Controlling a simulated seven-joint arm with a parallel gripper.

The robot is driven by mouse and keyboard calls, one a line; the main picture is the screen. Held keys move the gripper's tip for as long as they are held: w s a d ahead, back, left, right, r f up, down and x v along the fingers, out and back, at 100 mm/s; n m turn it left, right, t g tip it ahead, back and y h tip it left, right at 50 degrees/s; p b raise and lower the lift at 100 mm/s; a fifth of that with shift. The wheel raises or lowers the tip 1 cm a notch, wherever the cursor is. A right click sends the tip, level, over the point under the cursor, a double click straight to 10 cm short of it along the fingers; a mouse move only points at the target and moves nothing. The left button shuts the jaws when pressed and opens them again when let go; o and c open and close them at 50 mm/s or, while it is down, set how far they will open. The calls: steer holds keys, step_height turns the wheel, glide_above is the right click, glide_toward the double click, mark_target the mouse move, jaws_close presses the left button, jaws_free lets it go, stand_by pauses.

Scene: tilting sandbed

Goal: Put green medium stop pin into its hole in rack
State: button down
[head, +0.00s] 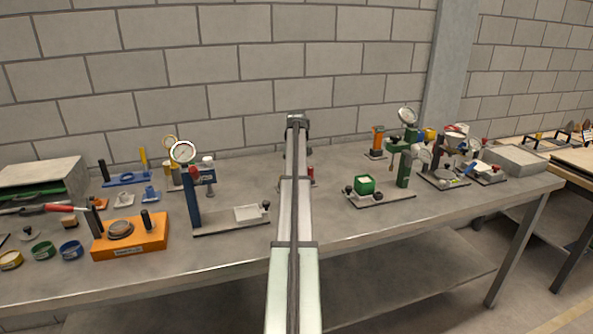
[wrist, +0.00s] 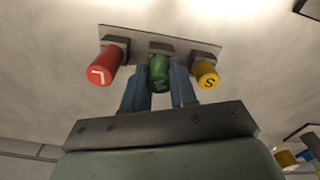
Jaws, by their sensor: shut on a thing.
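The green medium stop pin (wrist: 159,74) is between the two blue fingers of my gripper (wrist: 157,84), which is shut on it. The pin lines up with the middle block of the rack (wrist: 121,41). Its lower end is at or just above that block; I cannot tell how deep it sits. The red pin marked L (wrist: 104,67) stands on one side and the yellow pin marked S (wrist: 207,75) on the other, each at its own block. In the head view my arm hides my gripper, the green pin and most of the rack; the red pin (head: 310,171) shows beside the arm.
On the bench (head: 240,235), a dial gauge stand (head: 193,205) and an orange block (head: 130,238) stand to the left. A plate with a green block (head: 365,185) and several gauges stand to the right. The bench's front middle is clear.

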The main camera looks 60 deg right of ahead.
steer(key=shift+f, duration=0.35)
steer(key=c, duration=0.8)
jaws_free()
step_height(320, 180, up, 14)
steer(key=shift+f, duration=0.1)
stand_by(0.3)
